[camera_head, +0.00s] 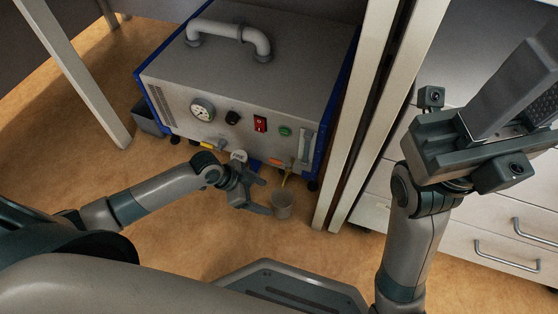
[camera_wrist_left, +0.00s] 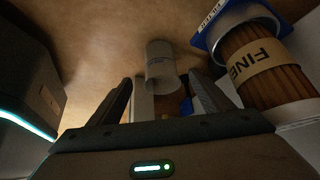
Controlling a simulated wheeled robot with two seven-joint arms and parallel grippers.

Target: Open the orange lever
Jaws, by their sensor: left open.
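The orange lever (camera_head: 275,162) is a small orange piece low on the front of the grey machine (camera_head: 232,108), just above and right of my left gripper in the head view. My left gripper (camera_head: 264,192) is open and empty, low in front of the machine, with its fingers pointing toward a grey cup (camera_head: 282,205) on the floor. In the left wrist view the cup (camera_wrist_left: 161,68) shows beyond the gap between the open fingers (camera_wrist_left: 163,98). The orange lever cannot be made out there.
A yellow lever (camera_head: 207,146) and a yellow spout-like part (camera_head: 287,176) sit low on the machine. A brown pleated filter marked "FINE" (camera_wrist_left: 262,62) is close to the right finger. A pale post (camera_head: 345,140) and drawers (camera_head: 500,235) stand right. Floor is open at left.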

